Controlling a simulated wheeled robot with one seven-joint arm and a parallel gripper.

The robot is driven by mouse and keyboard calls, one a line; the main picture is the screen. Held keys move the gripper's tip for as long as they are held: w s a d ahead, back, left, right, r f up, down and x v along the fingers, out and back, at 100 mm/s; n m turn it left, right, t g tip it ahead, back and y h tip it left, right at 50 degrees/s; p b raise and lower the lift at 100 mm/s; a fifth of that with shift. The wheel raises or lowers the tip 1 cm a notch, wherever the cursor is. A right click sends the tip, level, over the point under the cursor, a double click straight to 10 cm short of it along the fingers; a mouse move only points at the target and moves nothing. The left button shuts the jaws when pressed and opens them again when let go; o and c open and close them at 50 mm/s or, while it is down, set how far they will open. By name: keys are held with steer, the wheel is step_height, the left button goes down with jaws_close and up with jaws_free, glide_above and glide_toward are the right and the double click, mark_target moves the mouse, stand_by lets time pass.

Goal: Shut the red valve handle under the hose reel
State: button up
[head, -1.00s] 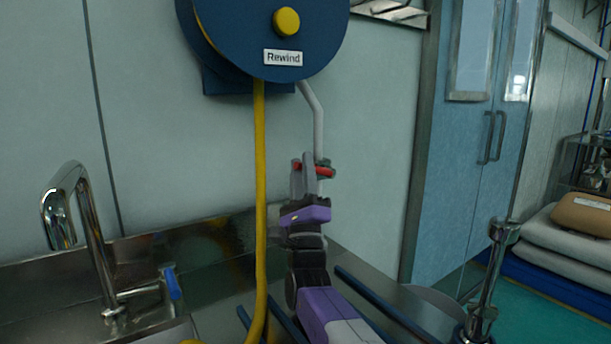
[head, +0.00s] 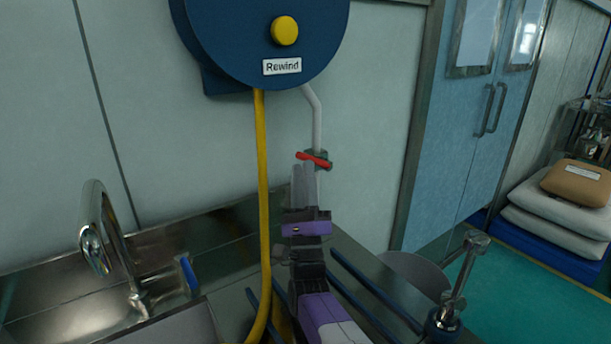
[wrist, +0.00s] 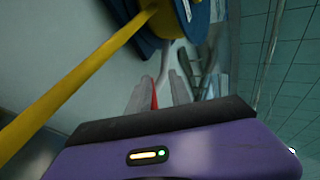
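The red valve handle (head: 313,159) sits on a grey pipe under the blue hose reel (head: 240,45), slanting slightly down to the right. My gripper (head: 303,178) points up at it from below, its grey fingertips just under or in front of the handle's left half. In the wrist view my gripper (wrist: 158,90) has its two fingers apart, with a red strip of the handle (wrist: 154,95) showing between them. I cannot tell whether either finger touches it. The gripper's purple body hides the lower part of the wrist view.
A yellow hose (head: 263,190) hangs from the reel, close left of my gripper. A steel sink with a curved tap (head: 98,230) and blue lever is at left. Dark blue bars (head: 375,290) lie beside my arm. A metal post (head: 455,285) stands at right; blue doors (head: 455,130) are behind.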

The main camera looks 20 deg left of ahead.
steer(key=s+d+p, duration=0.2)
steer(key=s+p, duration=0.5)
steer(key=p, duration=0.4)
steer(key=shift+d, duration=0.15)
